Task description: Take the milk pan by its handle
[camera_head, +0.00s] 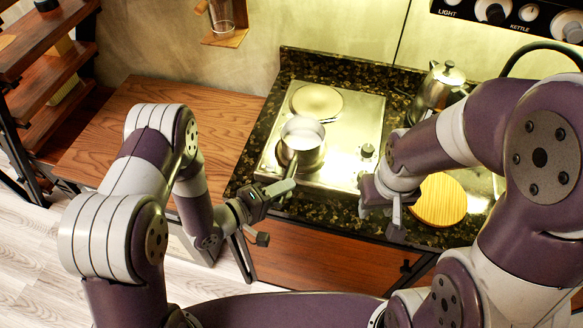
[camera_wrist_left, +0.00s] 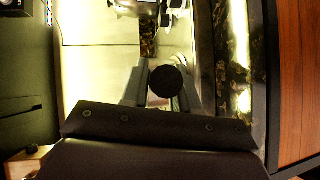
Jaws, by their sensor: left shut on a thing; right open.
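The milk pan (camera_head: 303,148), a small shiny metal pot with pale contents, stands upright on the front left of the steel hob (camera_head: 345,140). Its handle (camera_head: 292,167) points toward me, at the counter's front edge. My left gripper (camera_head: 280,190) is at the handle's outer end and shut on it. In the left wrist view, a dark round end (camera_wrist_left: 167,81) shows between the left gripper's grey fingers. My right gripper (camera_head: 381,207) is open and empty above the counter's front edge, right of the pan.
A round pale plate (camera_head: 317,101) lies on the hob behind the pan. A metal kettle (camera_head: 437,90) stands at the back right. A round wooden board (camera_head: 440,199) lies right of my right gripper. The wooden worktop (camera_head: 232,112) at left is clear.

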